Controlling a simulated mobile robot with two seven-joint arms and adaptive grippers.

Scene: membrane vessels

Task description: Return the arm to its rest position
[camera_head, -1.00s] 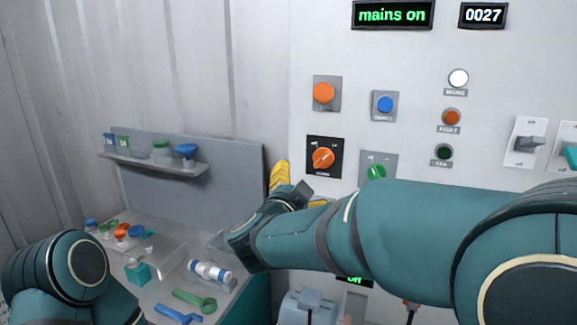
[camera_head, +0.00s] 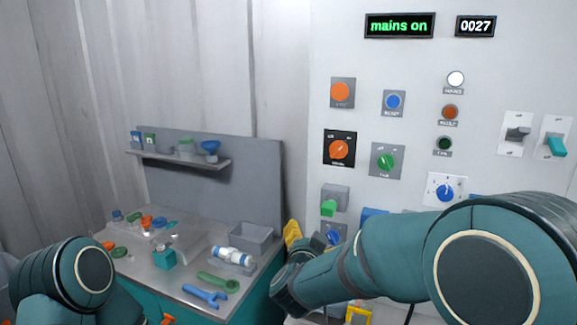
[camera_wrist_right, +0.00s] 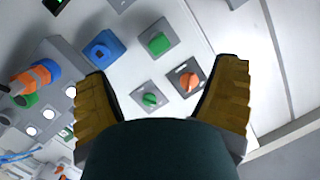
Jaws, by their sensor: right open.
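My right arm (camera_head: 385,265) reaches in from the lower right of the head view, in front of the lower part of the white control panel (camera_head: 290,80). One yellow finger of my right gripper (camera_head: 292,234) shows past its wrist, near the right edge of the bench. In the right wrist view, the right gripper (camera_wrist_right: 160,95) has its two yellow fingers wide apart with nothing between them but the panel behind. My left arm (camera_head: 65,280) shows only as a rounded teal link at the lower left; its gripper is out of view.
A shelf (camera_head: 180,160) stands behind. Panel knobs and switches lie near my right arm.

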